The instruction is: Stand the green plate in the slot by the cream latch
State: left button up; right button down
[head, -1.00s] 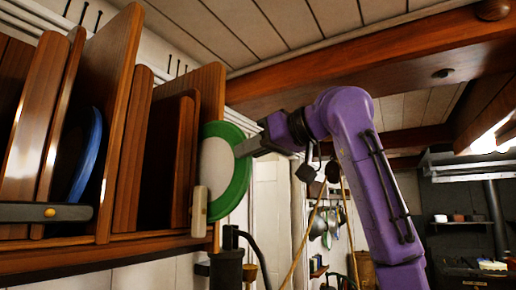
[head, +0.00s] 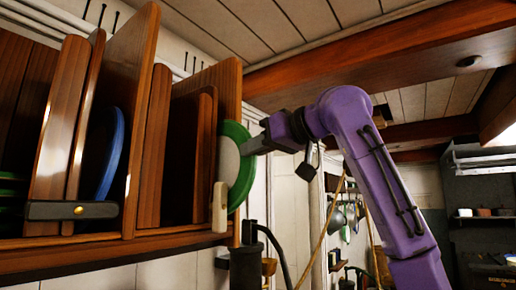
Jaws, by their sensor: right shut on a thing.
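The green plate (head: 239,184) has a green rim and a pale centre. It stands upright on edge at the right end of the wooden rack (head: 145,245), just behind and beside the cream latch (head: 219,207). The latch is upright at the rack's front edge and covers a little of the plate's lower left. My right gripper (head: 250,146) is shut on the plate's right side; its fingertips are partly hidden. The plate's left part is hidden by the wooden divider and latch, so I cannot tell how deep it sits. My left gripper is out of view.
A blue plate (head: 110,153) stands in a slot to the left, behind a dark latch bar (head: 72,210) with a brass knob. Tall wooden dividers (head: 142,100) separate the slots. A ceiling beam (head: 380,55) runs above my arm. A dark pipe-like fitting (head: 244,270) is below the plate.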

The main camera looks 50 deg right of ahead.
aim_at(228, 159)
jog(key=shift+w+a+r+p, duration=0.15)
jog(key=shift+w+p, duration=0.35)
jog(key=shift+w, duration=1.25)
jog(key=shift+w+a+f+p, duration=0.15)
jog(key=shift+w+p, duration=0.35)
jog(key=shift+w, duration=1.25)
jog(key=shift+f, duration=0.1)
jog(key=shift+w+f+b, duration=0.2)
jog(key=shift+f+b, duration=0.35)
jog(key=shift+b, duration=0.1)
jog(key=c, duration=1.3)
grip_release()
jog(key=shift+o, duration=0.9)
jog(key=shift+d, duration=0.1)
